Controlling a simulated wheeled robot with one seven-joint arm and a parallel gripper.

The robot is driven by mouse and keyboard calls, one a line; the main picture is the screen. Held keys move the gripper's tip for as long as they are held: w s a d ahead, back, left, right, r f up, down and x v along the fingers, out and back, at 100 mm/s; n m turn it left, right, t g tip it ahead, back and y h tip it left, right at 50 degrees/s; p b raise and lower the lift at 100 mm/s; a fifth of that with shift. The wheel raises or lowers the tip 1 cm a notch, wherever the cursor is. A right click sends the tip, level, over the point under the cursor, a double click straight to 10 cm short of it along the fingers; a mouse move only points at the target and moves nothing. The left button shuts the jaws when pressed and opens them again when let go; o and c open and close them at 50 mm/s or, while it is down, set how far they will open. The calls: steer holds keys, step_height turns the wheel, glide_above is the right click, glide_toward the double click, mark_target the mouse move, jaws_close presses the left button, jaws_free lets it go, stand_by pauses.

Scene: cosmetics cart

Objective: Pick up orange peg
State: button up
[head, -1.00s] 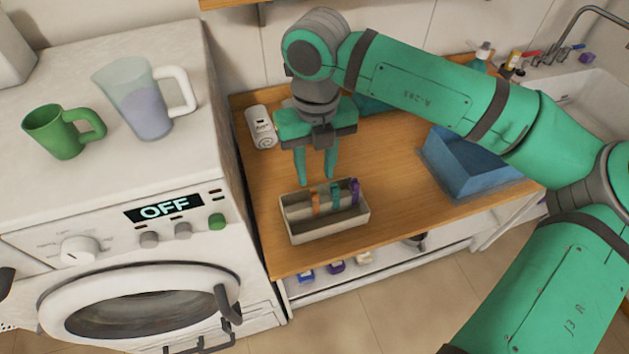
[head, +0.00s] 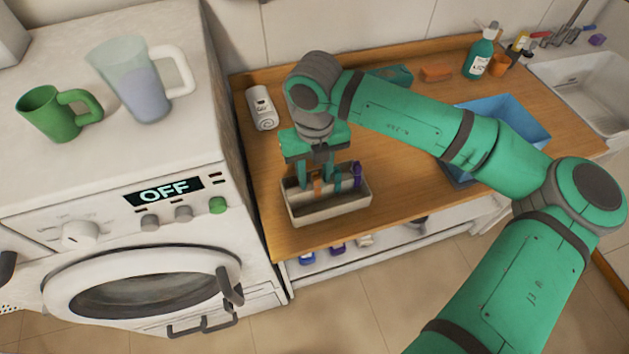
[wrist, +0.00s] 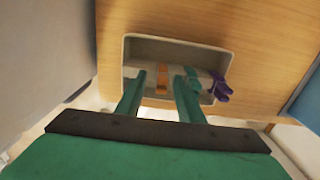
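The orange peg (head: 317,186) is clipped upright in a light grey open box (head: 335,212) on the wooden counter. A teal peg (head: 337,180) and a purple peg (head: 357,174) are to its right. My gripper (head: 316,186) is lowered to the box, its two green fingers apart. In the wrist view, the orange peg (wrist: 162,82) shows between and beyond the open fingertips (wrist: 160,75), with nothing held. The teal peg (wrist: 191,76) is close by the right finger, and the purple peg (wrist: 220,88) is farther right. Whether a finger touches a peg I cannot tell.
A washing machine (head: 110,200) with a green mug (head: 52,114) and a jug (head: 140,80) stands left. A rolled towel (head: 262,108) lies behind the box. A blue bin (head: 510,118) is at right, with bottles and a sink (head: 585,88) beyond.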

steer(key=shift+d+f, duration=0.2)
steer(key=shift+f, duration=0.1)
steer(key=shift+s, duration=0.1)
steer(key=shift+c, duration=0.6)
jaws_close()
